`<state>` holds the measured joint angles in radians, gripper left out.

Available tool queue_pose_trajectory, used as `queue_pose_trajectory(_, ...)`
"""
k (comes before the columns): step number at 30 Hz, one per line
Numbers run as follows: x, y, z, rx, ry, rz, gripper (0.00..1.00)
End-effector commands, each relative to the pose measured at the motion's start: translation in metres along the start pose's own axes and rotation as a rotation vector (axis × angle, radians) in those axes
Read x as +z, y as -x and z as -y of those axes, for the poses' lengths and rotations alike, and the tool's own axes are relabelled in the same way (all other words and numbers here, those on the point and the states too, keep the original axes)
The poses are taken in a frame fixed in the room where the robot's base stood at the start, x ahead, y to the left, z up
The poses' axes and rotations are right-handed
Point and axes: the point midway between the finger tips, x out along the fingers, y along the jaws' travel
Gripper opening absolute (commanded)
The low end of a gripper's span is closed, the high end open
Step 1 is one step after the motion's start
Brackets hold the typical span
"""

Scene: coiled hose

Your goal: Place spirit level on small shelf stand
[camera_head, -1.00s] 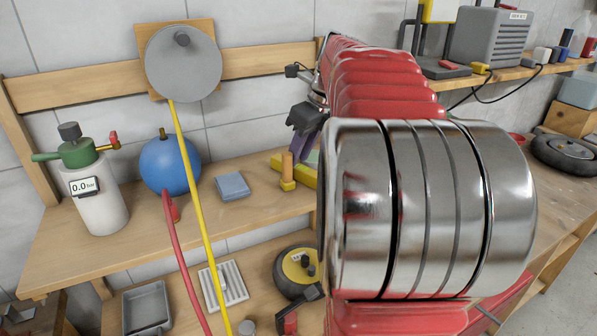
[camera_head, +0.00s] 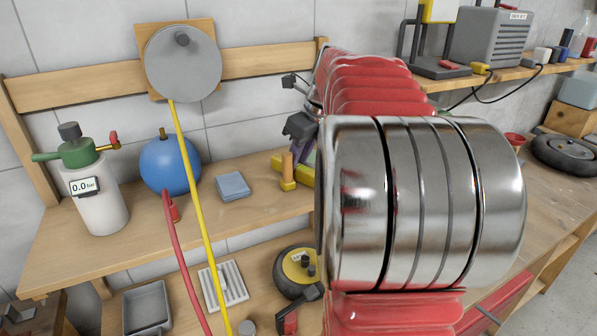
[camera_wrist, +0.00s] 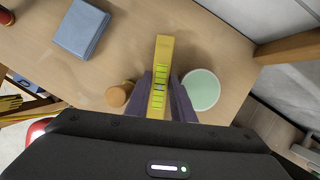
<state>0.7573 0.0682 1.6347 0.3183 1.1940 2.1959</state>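The spirit level (camera_wrist: 160,75) is a yellow bar with bright green markings, in the middle of the wrist view. In the head view, a yellow bar (camera_head: 305,174) on the bench, partly hidden by my arm, looks like the same level. My gripper (camera_wrist: 163,92) has its purple fingers on either side of the level. I cannot tell whether they press on it or stand slightly apart. In the head view, my arm hides most of the gripper. I cannot clearly pick out a small shelf stand in either view.
An orange-brown cylinder (camera_wrist: 118,95) stands close left of the level, and a mint-green disc (camera_wrist: 201,90) lies close right. A blue-grey block (camera_wrist: 81,28) lies farther left.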

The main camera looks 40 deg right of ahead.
Motion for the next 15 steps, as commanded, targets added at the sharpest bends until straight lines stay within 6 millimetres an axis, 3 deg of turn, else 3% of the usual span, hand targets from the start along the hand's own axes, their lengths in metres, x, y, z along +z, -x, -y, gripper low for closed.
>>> queue_pose_trajectory(5, 0.0000, 0.0001, 0.0000, 0.000, 0.000, 0.000, 0.00)
queue_pose_trajectory(15, 0.0010, 0.0023, 0.0002, -0.001, 0.000, 0.001, 0.00)
